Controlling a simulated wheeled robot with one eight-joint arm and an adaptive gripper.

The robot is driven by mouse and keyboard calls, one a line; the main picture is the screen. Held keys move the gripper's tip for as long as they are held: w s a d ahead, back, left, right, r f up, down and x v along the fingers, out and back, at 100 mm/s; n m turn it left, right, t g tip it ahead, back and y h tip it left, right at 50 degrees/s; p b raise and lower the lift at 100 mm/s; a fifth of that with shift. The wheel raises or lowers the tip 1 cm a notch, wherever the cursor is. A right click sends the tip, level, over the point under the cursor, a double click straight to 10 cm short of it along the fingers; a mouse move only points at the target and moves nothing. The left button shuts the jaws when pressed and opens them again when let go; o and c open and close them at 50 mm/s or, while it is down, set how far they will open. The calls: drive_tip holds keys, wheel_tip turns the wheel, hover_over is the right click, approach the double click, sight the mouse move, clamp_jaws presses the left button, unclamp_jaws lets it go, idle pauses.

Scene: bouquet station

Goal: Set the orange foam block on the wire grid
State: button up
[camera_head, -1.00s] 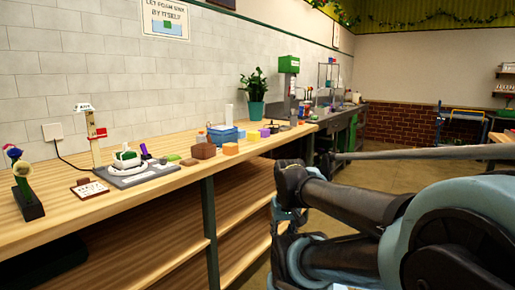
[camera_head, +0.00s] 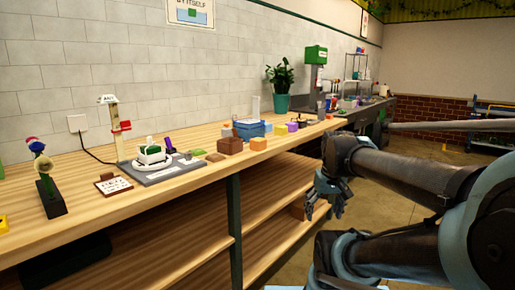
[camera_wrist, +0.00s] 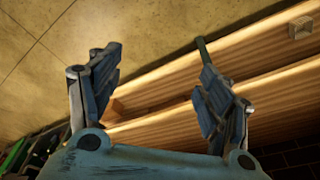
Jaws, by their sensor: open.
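My gripper (camera_head: 331,199) is open and empty, hanging in front of the bench below its top edge. In the wrist view, its two spread fingers (camera_wrist: 156,52) point toward floor and wooden shelf boards, with nothing between them. On the bench, a yellow-orange block (camera_head: 258,143) sits right of a brown block (camera_head: 229,146). Another orange block (camera_head: 281,129) sits farther back, beside a purple one. I cannot tell which is the foam block. I cannot make out the wire grid for certain.
The long wooden bench (camera_head: 130,212) has open shelves below. A blue basket (camera_head: 249,130), a potted plant (camera_head: 281,101), a grey board with a white-and-green item (camera_head: 152,155), and a flower stand (camera_head: 48,191) are on it. A green-topped dispenser (camera_head: 315,55) stands behind.

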drive_tip(key=w+a+r+n+y, duration=0.15)
drive_tip(key=w+a+r, duration=0.25)
drive_tip(key=w+r, duration=0.45)
drive_tip(key=w+a+r+n, duration=0.3)
drive_tip(key=w+r, duration=0.5)
drive_tip(key=r, duration=0.1)
drive_tip(key=n+y, duration=0.2)
drive_tip(key=n, duration=0.3)
approach(259, 139)
drive_tip(key=shift+m+h, duration=0.25)
drive_tip(key=x, duration=1)
drive_tip(key=shift+w+a+f, duration=0.15)
drive_tip(key=shift+a+f, duration=0.05)
drive_tip(key=shift+a, duration=0.2)
drive_tip(key=c, duration=0.9)
